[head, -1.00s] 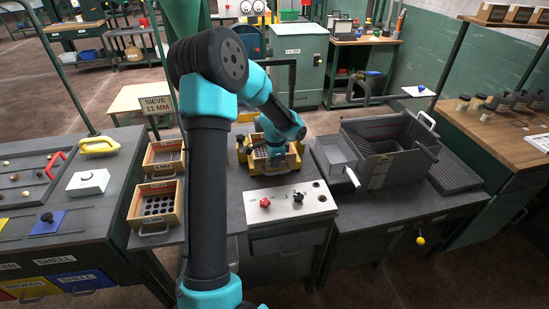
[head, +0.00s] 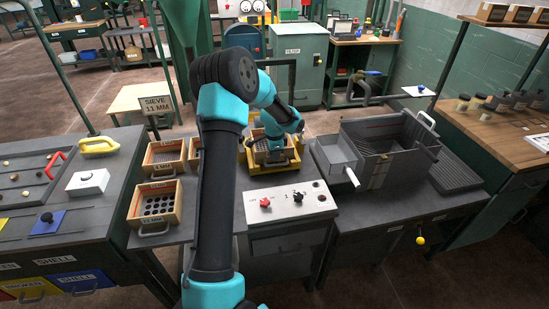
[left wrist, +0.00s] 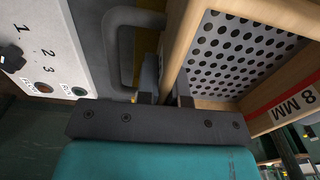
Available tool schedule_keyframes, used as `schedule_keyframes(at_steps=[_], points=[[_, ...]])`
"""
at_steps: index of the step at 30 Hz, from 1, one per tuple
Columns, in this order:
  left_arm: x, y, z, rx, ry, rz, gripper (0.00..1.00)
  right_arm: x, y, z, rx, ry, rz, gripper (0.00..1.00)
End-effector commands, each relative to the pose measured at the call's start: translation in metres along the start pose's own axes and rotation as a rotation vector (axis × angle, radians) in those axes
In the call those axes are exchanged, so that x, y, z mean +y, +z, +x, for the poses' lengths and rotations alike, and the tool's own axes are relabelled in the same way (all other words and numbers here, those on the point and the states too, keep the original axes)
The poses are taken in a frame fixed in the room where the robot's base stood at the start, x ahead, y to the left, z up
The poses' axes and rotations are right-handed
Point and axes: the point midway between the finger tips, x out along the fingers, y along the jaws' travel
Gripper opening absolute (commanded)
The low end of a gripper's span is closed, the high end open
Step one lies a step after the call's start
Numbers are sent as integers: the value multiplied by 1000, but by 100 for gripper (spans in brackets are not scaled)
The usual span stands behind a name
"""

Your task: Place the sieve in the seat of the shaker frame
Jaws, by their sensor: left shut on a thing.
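My left gripper (head: 273,142) is shut on the front wall of a wooden sieve (head: 268,156). In the left wrist view the jaws (left wrist: 167,92) pinch the wall of this sieve (left wrist: 240,50), beside its grey handle. It has a perforated metal plate and a label reading 8 MM. In the head view the sieve is at the yellow shaker frame (head: 272,169), partly hidden by my wrist. I cannot tell whether it rests in the seat or is held just above it. My right gripper is not in view.
A control panel (head: 290,204) with red and black knobs is in front of the shaker. Other wooden sieves (head: 157,207) stand to the left. A sign (head: 156,105) reads SIEVE 11 MM. A grey metal bin (head: 385,150) stands to the right.

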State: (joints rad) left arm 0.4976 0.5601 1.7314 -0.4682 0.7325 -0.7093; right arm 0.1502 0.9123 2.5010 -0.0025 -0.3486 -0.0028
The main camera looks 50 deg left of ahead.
Motion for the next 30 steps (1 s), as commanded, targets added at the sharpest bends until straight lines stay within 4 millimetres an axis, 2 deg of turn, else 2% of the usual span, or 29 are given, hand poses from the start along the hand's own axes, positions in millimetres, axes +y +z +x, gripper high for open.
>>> schedule_keyframes(at_steps=[3,16,17,24,30], points=[[0,0,12,0,0,0,0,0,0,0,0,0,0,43],[0,0,17,1,0,0,0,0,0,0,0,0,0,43],[0,0,17,0,0,0,10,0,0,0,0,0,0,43],[0,0,17,0,0,0,33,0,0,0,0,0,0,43],[0,0,17,0,0,0,34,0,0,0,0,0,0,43]])
